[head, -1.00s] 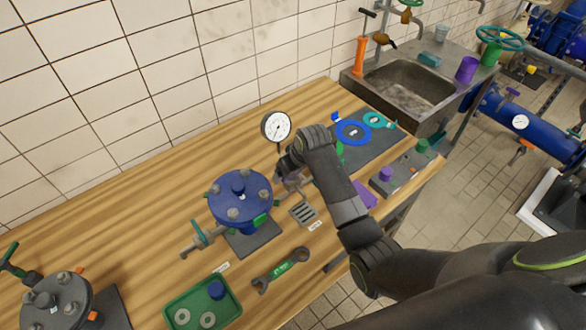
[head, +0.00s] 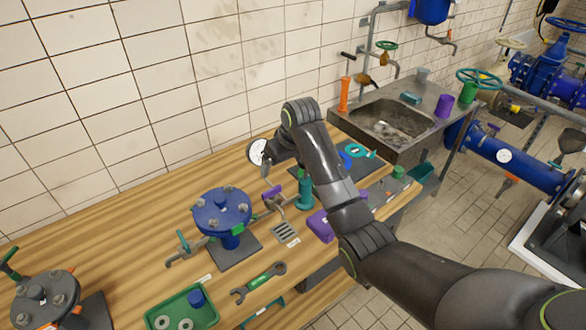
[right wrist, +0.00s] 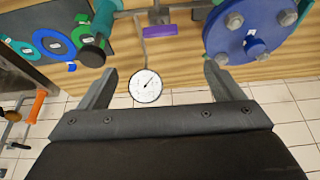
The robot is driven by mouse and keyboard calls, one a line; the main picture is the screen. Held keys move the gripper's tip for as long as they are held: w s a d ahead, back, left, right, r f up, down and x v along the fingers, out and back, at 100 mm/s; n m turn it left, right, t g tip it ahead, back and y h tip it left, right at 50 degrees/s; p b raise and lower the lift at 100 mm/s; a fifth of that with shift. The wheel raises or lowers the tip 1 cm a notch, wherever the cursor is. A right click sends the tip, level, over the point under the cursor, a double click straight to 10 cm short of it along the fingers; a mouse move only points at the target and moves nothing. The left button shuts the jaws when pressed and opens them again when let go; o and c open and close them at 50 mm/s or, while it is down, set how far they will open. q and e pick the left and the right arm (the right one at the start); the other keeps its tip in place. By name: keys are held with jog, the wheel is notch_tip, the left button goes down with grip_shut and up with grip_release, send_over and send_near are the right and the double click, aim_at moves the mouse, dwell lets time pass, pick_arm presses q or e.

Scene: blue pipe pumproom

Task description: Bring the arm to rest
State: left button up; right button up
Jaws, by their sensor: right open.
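My right arm (head: 328,165) reaches in from the lower right over the wooden bench, bent high at the wrist. My right gripper (head: 270,162) is partly hidden behind the arm, beside the white dial gauge (head: 257,152). In the right wrist view the gripper (right wrist: 159,80) is open, its two fingers spread with nothing held. The gauge (right wrist: 146,86) shows in the gap between the fingers but appears farther off, not gripped. My left gripper is not in view.
A blue flanged valve (head: 222,212) stands on the bench, left of a teal-green fitting (head: 305,190) and a purple block (head: 320,226). A wrench (head: 258,283) and green tray (head: 182,310) lie in front. A sink (head: 390,125) is behind right. The tiled wall is close behind.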

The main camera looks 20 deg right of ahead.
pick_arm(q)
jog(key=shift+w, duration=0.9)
pick_arm(e)
jog(key=shift+r, duration=0.3)
